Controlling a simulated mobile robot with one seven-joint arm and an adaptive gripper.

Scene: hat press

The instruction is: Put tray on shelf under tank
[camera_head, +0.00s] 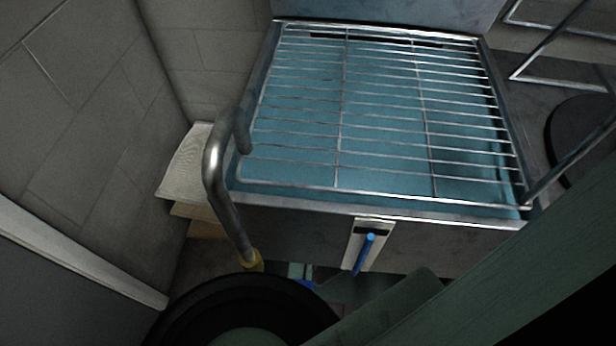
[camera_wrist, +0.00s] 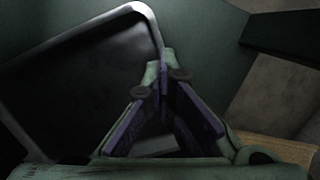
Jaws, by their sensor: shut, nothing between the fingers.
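The tank (camera_head: 380,212) fills the upper middle of the head view, with blue liquid under a wire rack. A dark, shallow panel with a pale rounded rim, apparently the tray (camera_wrist: 75,90), shows at the left of the wrist view. My gripper (camera_wrist: 165,72) is shut and empty, its fingertips by the tray's rounded corner. I cannot tell whether they touch it. The gripper itself is not clear in the head view. The shelf under the tank is hidden or too dark to make out.
A bent metal pipe (camera_head: 215,180) rises at the tank's left front corner. A blue lever (camera_head: 364,253) sticks out of the tank's front. A pale stack (camera_head: 185,170) stands by the left wall. A metal frame (camera_head: 560,80) stands at the right.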

